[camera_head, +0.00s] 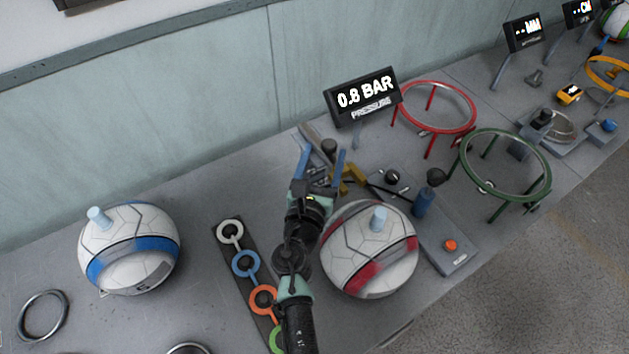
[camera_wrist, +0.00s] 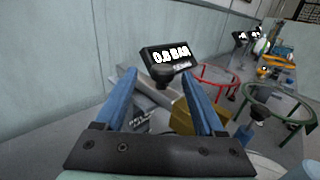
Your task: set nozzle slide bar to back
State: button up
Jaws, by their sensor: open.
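My gripper (camera_head: 321,160) has two blue fingers, spread apart with nothing held between them. In the wrist view the gripper (camera_wrist: 168,90) frames a round black knob (camera_wrist: 163,75), which shows between the fingertips. The same knob (camera_head: 329,146) stands between the fingertips in the head view. I cannot tell whether either finger touches it. A grey bar (camera_head: 310,133) lies by the knob, towards the wall. A yellow bracket (camera_head: 355,176) is to the right of the fingers. A grey lettered block (camera_wrist: 143,118) lies below the knob; the fingers hide part of the mechanism.
A pressure display (camera_head: 362,97) reads 0.8 BAR behind the mechanism. A white-and-red ball (camera_head: 345,240) sits close to the right of my arm. A strip with coloured rings (camera_head: 246,264) lies left. Red (camera_head: 437,105) and green (camera_head: 506,167) ring stands are right.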

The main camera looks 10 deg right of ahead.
jog(key=v, duration=0.9)
jog(key=shift+w+r, duration=0.1)
jog(key=shift+r, duration=0.05)
jog(key=w+r+m+t+h, duration=0.1)
jog(key=w+r+m+t, duration=0.1)
jog(key=r+m, duration=1)
jog(key=w+r+m+t, duration=0.15)
jog(key=r+m, duration=0.55)
jog(key=r, duration=0.9)
jog(key=s+a+r+m+t+y, duration=0.2)
jog(key=s+r+m+y, duration=0.1)
jog(key=r, duration=0.6)
jog(key=s+a+r+m+t+y, duration=0.2)
jog(key=s+r+m, duration=0.3)
jog(key=r, duration=0.4)
jog(key=s+a+r+m+t+y, duration=0.3)
jog(key=s+r, duration=0.3)
jog(key=r, duration=0.3)
jog(key=shift+s+m+y, duration=0.25)
jog(key=shift+m+y, duration=0.05)
jog(key=shift+m, duration=0.2)
jog(key=shift+a+t, duration=0.1)
jog(key=shift+t, duration=0.15)
